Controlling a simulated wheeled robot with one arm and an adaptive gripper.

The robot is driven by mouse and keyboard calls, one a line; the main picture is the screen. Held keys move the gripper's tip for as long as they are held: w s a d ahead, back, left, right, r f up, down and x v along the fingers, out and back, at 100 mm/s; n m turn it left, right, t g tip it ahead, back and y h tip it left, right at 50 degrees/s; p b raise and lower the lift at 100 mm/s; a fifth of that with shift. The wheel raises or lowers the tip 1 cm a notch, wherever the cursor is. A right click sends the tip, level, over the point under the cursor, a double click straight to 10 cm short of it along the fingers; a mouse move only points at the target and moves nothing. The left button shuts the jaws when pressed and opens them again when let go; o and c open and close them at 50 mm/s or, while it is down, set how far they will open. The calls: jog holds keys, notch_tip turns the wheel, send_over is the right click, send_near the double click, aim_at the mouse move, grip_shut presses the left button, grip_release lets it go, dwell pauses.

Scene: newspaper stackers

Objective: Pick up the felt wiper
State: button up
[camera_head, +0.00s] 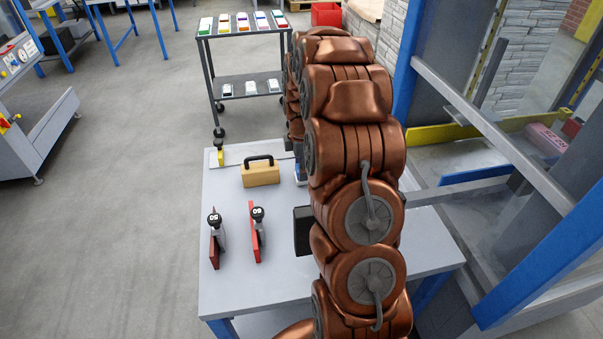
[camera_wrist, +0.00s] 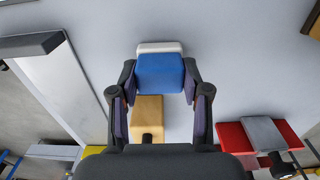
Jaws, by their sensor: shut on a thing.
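The felt wiper, a blue block (camera_wrist: 160,72) with a white layer along its far edge, sits between the fingers of my gripper (camera_wrist: 158,88) in the wrist view. The fingers are shut on its two sides.
A yellow wooden block with a black handle (camera_head: 260,177) stands close left of the wiper. Two red stand-up tools with round black knobs, one (camera_head: 214,245) and another (camera_head: 255,238), are nearer the front. A pale plate (camera_head: 240,153) lies at the back left.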

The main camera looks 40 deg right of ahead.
notch_tip(320, 180, up, 10)
jog(key=shift+r+b, duration=0.1)
jog(key=shift+b, duration=0.65)
